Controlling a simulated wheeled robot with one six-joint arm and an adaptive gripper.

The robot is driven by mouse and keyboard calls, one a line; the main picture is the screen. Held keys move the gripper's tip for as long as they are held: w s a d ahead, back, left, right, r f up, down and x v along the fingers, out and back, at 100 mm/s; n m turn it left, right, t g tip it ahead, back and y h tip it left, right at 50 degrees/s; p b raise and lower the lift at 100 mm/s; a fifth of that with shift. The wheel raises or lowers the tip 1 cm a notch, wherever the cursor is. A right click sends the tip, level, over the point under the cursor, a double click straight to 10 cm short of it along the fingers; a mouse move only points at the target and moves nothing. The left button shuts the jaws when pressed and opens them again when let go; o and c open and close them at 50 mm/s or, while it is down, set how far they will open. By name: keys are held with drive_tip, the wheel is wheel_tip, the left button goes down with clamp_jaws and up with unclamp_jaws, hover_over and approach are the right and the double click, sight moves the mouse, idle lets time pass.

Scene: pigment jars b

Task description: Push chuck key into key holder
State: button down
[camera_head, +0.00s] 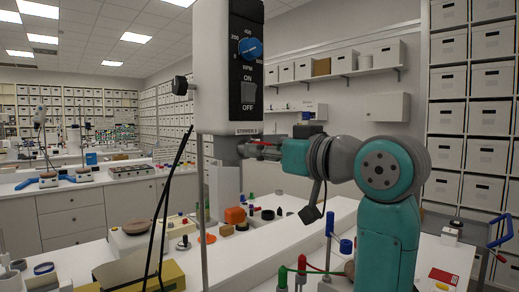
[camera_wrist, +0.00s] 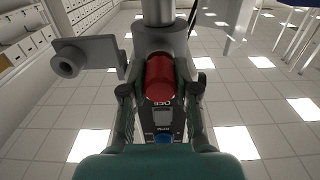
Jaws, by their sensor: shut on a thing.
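My gripper (camera_head: 254,149) reaches in from the right just below the stirrer head. In the wrist view its two fingers (camera_wrist: 160,105) close on the sides of a red cylinder (camera_wrist: 158,76), which appears to be the chuck key's handle. The key's far end is hidden. A grey bracket with a round, open-ended socket (camera_wrist: 66,66) stands to the left of the fingers, apart from the red handle. It looks like the key holder, though I cannot be sure. The grey housing (camera_wrist: 163,38) lies directly beyond the handle.
The stirrer head (camera_head: 217,60) hangs above my gripper, with a control panel (camera_head: 249,60) and a blue knob. A thin rod stands at the left of the stirrer.

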drive_tip(key=shift+v, duration=0.9)
idle(0.5)
drive_tip(key=v, duration=0.5)
idle(0.7)
drive_tip(key=shift+d, duration=0.1)
